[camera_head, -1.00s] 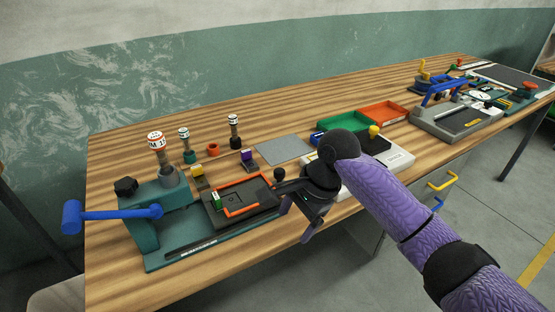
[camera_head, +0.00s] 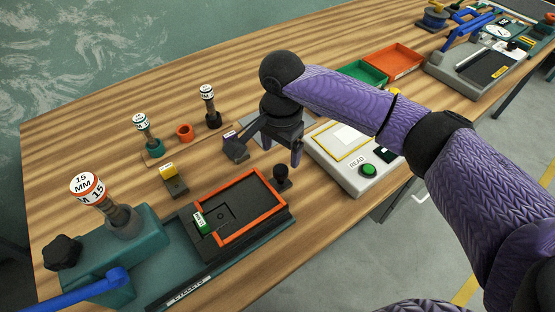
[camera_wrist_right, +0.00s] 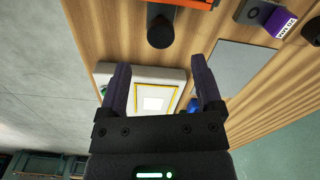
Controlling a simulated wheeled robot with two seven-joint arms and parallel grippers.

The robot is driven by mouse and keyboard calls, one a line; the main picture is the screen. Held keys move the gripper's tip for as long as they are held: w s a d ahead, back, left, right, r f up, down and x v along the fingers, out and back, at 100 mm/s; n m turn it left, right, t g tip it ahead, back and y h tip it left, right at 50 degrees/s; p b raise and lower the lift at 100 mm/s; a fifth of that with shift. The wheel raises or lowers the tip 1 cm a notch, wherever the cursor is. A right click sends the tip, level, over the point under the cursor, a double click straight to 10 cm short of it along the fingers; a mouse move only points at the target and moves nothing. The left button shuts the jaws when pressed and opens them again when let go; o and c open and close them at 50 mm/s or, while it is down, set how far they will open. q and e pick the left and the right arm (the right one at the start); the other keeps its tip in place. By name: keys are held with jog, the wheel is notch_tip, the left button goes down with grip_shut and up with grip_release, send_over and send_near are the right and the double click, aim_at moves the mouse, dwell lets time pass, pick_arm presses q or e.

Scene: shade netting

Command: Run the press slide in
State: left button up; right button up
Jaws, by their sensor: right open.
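The teal press (camera_head: 135,250) stands at the front left of the bench, with a blue lever (camera_head: 85,290) and a die tool marked 15 MM on top. Its dark slide (camera_head: 225,212) has an orange-rimmed bed, lies to the right of the press body, and carries a small green block. A black knob (camera_head: 281,173) stands at the slide's right end. My right gripper (camera_head: 268,150) is open and empty, just behind and above the knob. In the right wrist view the knob (camera_wrist_right: 160,32) lies ahead of the fingers, not between them. My left gripper is not in view.
A white box (camera_head: 350,170) with a green button sits right of the knob. Behind the slide are a yellow-topped block (camera_head: 171,180), a purple-topped block (camera_head: 234,147), two spare tools and an orange ring (camera_head: 184,132). Green and orange trays (camera_head: 392,62) lie farther back.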

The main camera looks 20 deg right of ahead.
aim_at(281, 169)
notch_tip(281, 169, down, 6)
jog(key=shift+r+b, duration=0.15)
jog(key=shift+b, duration=0.7)
jog(key=shift+f, duration=0.25)
grip_shut()
